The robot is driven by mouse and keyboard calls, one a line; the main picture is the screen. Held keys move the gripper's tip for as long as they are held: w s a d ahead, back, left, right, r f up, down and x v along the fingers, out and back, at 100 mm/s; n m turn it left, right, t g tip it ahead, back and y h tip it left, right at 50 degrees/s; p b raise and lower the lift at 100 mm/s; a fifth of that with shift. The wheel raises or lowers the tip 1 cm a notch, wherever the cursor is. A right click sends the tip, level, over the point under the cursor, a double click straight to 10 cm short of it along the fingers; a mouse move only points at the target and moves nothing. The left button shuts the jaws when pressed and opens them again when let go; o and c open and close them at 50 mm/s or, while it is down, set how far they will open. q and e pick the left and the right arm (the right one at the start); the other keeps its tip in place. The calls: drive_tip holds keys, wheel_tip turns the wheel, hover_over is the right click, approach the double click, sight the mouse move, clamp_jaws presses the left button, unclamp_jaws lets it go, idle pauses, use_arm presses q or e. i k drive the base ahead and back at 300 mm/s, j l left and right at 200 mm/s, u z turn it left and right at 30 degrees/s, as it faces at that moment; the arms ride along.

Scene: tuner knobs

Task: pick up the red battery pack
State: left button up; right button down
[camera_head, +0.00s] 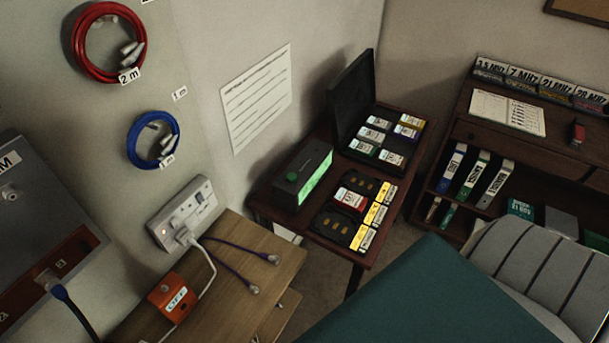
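A small pack with red ends and a white label (351,198) lies among dark units on the small dark table (287,217); it looks like the red battery pack. Its label is too small to read. Several yellow packs with white labels (376,213) stand in a row just right of it. An open black case (352,99) behind holds several white-labelled packs (371,134) with differently coloured ends. Neither of my grippers is in view.
A box with a lit green face (315,178) stands left of the packs. A wooden shelf (230,262) with cables and an orange switch box (172,296) is at lower left. A teal surface (420,300) and grey ribbed seat (545,260) fill the lower right.

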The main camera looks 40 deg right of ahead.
sight(348, 199)
drive_tip(key=k+l, duration=0.1)
drive_tip(key=l, duration=0.25)
drive_tip(key=k+l+z, duration=0.1)
drive_tip(key=l, duration=0.3)
drive_tip(key=k+l, duration=0.15)
drive_tip(key=l, duration=0.2)
drive_tip(key=k+l+z, duration=0.1)
drive_tip(key=l, duration=0.25)
drive_tip(key=k+l, duration=0.1)
drive_tip(key=l, duration=0.3)
drive_tip(key=z, duration=0.05)
